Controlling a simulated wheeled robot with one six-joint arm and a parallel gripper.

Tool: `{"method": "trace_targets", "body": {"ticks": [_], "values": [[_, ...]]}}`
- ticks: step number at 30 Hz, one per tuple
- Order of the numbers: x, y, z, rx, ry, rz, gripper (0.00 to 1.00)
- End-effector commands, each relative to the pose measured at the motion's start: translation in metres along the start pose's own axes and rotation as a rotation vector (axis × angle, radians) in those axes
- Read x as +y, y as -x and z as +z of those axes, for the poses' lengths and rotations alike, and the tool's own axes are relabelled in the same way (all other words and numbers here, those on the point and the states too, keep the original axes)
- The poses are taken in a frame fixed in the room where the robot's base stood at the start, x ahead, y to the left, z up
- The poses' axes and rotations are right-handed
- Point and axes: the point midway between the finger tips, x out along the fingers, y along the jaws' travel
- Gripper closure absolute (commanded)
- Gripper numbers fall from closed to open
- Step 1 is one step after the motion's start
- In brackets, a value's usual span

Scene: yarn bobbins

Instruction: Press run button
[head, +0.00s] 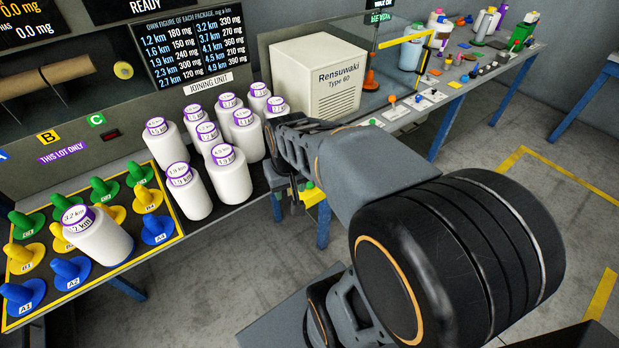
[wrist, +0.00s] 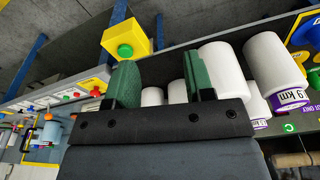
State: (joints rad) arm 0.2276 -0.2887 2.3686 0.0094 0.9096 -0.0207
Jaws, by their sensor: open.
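A green button sits on a yellow box (wrist: 127,38) in the wrist view, beyond the left finger of my gripper (wrist: 162,82). The box (head: 314,195) also shows in the head view, low at the bench's front edge, partly hidden behind my gripper. The green button (wrist: 125,51) faces the wrist camera. My gripper is open with nothing between its green-padded fingers, and it appears apart from the button. In the head view the fingertips are dark and hard to make out against the box and bench.
Several white bobbins (head: 229,178) stand on the bench left of my gripper. A peg board (head: 163,251) at left holds a 3.2 km bobbin (head: 101,240) among coloured pegs. The cream Rensuwaki unit (head: 317,76) stands behind. Levers and small parts crowd the bench at right; the floor in front is clear.

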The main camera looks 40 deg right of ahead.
Motion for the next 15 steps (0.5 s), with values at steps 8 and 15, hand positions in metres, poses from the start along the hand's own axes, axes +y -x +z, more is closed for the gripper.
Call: {"method": "trace_targets", "body": {"ticks": [8,15], "values": [[0.072,-0.035,-0.063,-0.115,-0.06,-0.006,0.79],[0.117,-0.052,-0.106,-0.131,0.032,-0.03,1.0]]}}
